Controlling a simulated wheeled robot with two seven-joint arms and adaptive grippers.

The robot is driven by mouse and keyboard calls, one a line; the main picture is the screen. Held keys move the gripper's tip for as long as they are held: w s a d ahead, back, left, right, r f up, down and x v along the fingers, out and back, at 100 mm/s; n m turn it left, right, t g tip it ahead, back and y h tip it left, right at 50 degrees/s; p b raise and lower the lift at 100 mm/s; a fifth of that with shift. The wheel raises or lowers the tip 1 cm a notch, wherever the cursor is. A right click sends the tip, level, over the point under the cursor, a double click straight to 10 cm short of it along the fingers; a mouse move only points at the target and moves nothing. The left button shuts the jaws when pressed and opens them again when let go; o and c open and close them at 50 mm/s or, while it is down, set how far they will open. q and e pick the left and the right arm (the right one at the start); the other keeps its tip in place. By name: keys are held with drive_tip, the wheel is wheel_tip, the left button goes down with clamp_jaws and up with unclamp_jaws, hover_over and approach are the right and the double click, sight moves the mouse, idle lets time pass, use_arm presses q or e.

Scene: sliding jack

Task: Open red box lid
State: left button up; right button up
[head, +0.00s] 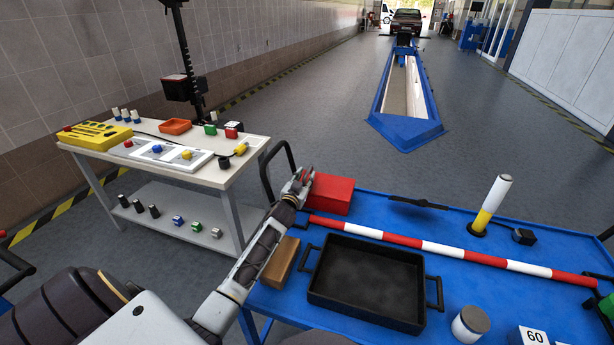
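The red box (333,196) stands at the far left corner of the blue table (452,262). Its red top looks flat and shut. My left arm reaches up from the bottom of the head view, and my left gripper (302,178) is at the box's upper left edge. It overlaps that edge in the picture; I cannot tell whether it touches the lid. Its fingers are small and partly hidden, so their opening is unclear. My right gripper is not in view.
A brown block (281,262) lies beside my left forearm. A black tray (368,281) and a red-white bar (436,247) lie in front of the box. A white-yellow cylinder (491,204) stands at right. A workbench (205,172) with small parts stands at left.

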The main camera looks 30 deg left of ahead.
use_arm(q)
drive_tip(key=shift+b+x, duration=0.3)
drive_tip(key=shift+x, duration=1.2)
drive_tip(key=shift+c, duration=0.2)
clamp_jaws()
